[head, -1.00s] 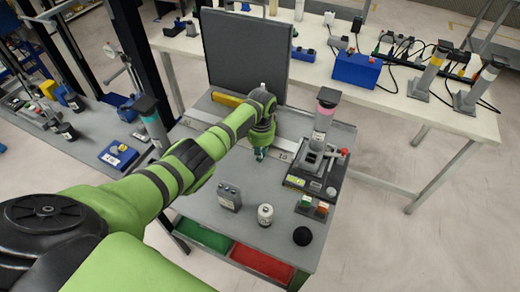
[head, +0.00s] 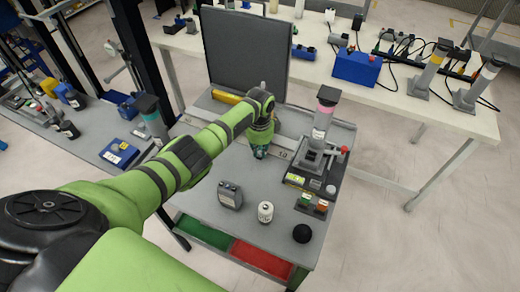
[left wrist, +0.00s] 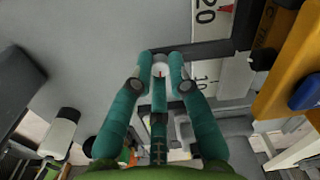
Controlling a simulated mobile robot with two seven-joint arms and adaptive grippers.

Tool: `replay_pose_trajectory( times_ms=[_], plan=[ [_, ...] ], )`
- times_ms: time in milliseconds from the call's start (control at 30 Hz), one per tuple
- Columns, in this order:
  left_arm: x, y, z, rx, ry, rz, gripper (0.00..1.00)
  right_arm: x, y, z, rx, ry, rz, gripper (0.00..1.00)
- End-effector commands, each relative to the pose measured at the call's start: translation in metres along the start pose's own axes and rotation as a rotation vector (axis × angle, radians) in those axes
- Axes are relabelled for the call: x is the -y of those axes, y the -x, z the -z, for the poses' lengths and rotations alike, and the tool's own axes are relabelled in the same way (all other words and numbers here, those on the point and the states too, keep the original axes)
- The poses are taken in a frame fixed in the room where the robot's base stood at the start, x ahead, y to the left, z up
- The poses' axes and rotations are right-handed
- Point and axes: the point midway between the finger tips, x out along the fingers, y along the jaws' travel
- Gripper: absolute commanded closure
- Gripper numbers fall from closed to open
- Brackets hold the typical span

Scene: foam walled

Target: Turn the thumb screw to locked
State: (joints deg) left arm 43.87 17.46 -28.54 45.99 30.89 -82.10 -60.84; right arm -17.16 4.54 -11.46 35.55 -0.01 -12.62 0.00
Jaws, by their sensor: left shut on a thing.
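My left gripper (head: 261,150) points down at the ruled strip near the back of the grey workbench. Whether the red mark stands at locked cannot be read. The pale scale strip (head: 284,155) shows 10 and 20 in the wrist view. My right gripper is not in view.
A dark upright panel (head: 245,48) stands behind the gripper, with a yellow block (head: 226,97) at its foot. A grey device with a pink-banded column (head: 322,125) stands to the right. A grey box (head: 229,195), white bottle (head: 265,212) and black ball (head: 302,233) are in front.

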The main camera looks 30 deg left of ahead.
Motion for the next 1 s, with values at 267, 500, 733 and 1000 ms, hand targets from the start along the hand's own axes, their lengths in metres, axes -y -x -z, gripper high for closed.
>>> replay_pose_trajectory(
  times_ms=[267, 500, 733, 1000],
  plan=[
    [-0.0004, -0.0013, -0.001, -0.004, -0.218, -0.001, 1.0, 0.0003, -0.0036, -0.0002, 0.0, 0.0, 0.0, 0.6],
    [-0.0007, -0.0012, -0.0006, -0.009, -0.337, -0.003, 1.0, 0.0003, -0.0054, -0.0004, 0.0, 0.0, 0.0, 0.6],
    [-0.0007, -0.0009, -0.0006, -0.01, -0.389, -0.003, 1.0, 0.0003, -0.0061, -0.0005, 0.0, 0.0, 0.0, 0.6],
    [-0.0007, -0.0008, -0.0006, -0.01, -0.399, -0.003, 1.0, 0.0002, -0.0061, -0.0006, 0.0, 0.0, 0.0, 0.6]
  ],
)
